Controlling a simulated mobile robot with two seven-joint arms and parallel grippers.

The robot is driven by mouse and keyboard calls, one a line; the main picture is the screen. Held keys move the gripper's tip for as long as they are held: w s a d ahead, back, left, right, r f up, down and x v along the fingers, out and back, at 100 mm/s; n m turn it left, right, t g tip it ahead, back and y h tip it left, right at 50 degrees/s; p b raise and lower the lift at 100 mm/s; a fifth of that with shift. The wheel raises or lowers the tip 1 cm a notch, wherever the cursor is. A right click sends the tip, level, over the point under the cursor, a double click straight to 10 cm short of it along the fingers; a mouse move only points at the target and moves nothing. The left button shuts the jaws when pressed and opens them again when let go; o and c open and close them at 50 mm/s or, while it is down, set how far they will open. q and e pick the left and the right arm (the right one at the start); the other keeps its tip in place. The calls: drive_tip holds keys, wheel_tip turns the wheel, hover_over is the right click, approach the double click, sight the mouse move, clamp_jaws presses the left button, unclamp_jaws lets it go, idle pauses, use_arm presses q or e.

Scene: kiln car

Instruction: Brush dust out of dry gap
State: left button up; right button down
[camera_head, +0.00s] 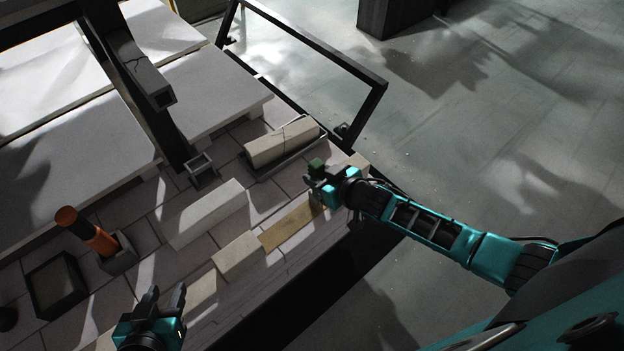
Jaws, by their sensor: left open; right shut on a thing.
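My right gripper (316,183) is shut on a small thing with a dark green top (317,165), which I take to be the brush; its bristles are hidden. It is above the car's edge course, at the far end of a tan, yellowish strip (291,226) between pale bricks. This strip may be the dry gap; I cannot tell its depth or make out dust. A pale brick (238,257) borders its near end. My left gripper (165,303) is open and empty, low at the left near the edge course, its fingers pointing up in the picture.
A cracked pale block (282,142) lies in a dark tray. A long pale block (208,213) lies on the deck. An orange-handled tool (88,230) stands in a holder beside a black box (57,286). A dark post (150,115) rises behind. Open floor (470,110) lies right.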

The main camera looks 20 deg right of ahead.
drive_tip(key=shift+w+d, duration=0.25)
drive_tip(key=shift+d, duration=0.55)
drive_tip(key=shift+s+a+p, duration=0.15)
drive_tip(key=shift+s+a, duration=0.1)
drive_tip(key=shift+a, duration=0.5)
drive_tip(key=shift+s+a+p, duration=0.15)
drive_tip(key=shift+s+a, duration=0.15)
drive_tip(key=shift+a, duration=0.4)
drive_tip(key=shift+s+a+p, duration=0.15)
drive_tip(key=shift+s+a, duration=0.1)
drive_tip(key=shift+a, duration=0.5)
drive_tip(key=shift+s+a, duration=0.25)
drive_tip(key=shift+a, duration=0.45)
drive_tip(key=shift+s+a, duration=0.25)
drive_tip(key=shift+a, duration=0.45)
drive_tip(key=shift+s+a, duration=0.25)
drive_tip(key=shift+a, duration=0.45)
drive_tip(key=shift+s+a, duration=0.25)
drive_tip(key=shift+a, duration=0.45)
drive_tip(key=shift+s+a, duration=0.25)
drive_tip(key=shift+a, duration=0.4)
drive_tip(key=shift+s+a, duration=0.25)
drive_tip(key=shift+a, duration=0.45)
drive_tip(key=shift+d, duration=0.1)
